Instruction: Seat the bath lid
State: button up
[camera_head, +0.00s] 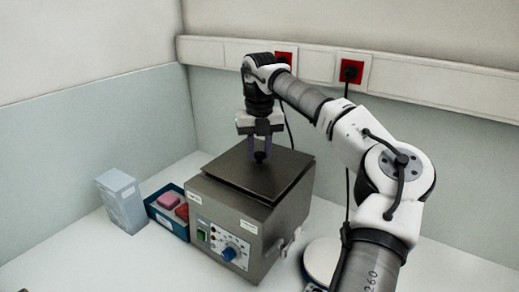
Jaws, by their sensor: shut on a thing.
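The bath (250,215) is a grey metal box on the white bench, with a dial, a blue knob and a green switch on its front. The flat dark lid (228,168) lies over the bath's top and looks slightly turned against its rim. I cannot tell whether it rests fully down on the rim. My gripper (260,155) points down above the middle of the lid, shut on the lid's dark knob. The fingers partly hide the knob.
A blue tray (157,219) with pink and red items stands left of the bath, beside a pale box (121,200). A tap (291,243) sticks out at the bath's right. A round white device (322,262) stands near my arm. Walls close the back and left.

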jog(key=shift+f, duration=0.45)
dwell(0.9)
jog(key=o, duration=1.5)
jog(key=shift+c, duration=0.2)
jog(key=shift+r, duration=1.5)
jog(key=shift+r, duration=1.5)
